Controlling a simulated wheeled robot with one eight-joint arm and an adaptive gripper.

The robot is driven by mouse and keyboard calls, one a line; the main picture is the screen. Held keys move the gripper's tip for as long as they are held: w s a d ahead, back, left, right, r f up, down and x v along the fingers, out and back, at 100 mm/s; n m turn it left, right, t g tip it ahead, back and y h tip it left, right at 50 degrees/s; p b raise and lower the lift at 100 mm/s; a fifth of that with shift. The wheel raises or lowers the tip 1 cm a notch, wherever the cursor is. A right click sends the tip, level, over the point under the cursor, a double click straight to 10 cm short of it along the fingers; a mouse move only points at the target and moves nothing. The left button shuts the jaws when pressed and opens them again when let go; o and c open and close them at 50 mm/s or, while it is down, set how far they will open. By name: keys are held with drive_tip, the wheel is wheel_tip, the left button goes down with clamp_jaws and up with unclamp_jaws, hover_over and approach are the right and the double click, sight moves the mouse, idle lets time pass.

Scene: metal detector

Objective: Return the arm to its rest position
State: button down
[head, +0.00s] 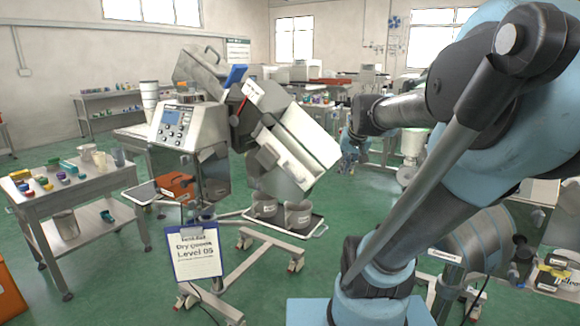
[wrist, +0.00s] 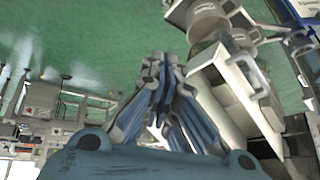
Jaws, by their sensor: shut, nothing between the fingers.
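My arm (head: 480,100) reaches up from its base at the lower right of the head view and bends toward the middle. My gripper (head: 350,158) hangs at its far end, small and partly hard to make out, to the right of the metal detector machine (head: 300,145). In the wrist view my gripper (wrist: 158,75) shows its blue-grey fingers closed together with nothing held. Green floor lies behind the fingertips, and the machine's pale metal parts (wrist: 235,85) appear to the right, apart from the fingers.
A grey table (head: 95,187) with small coloured items stands at the left. The machine has a control panel (head: 175,128), a clipboard sign (head: 195,252) and a tray with two dark bins (head: 298,215). Labelled equipment (head: 470,240) stands at the right. Green floor (head: 130,285) is open at front left.

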drive_tip(key=s+f+n+g, duration=0.1)
drive_tip(key=s+f+g, duration=0.3)
drive_tip(key=s+f, duration=1.1)
drive_tip(key=s, duration=0.4)
drive_tip(key=shift+s+d+f+n+h, duration=0.2)
drive_tip(key=shift+s+n+h, duration=0.1)
drive_tip(key=shift+h, duration=0.1)
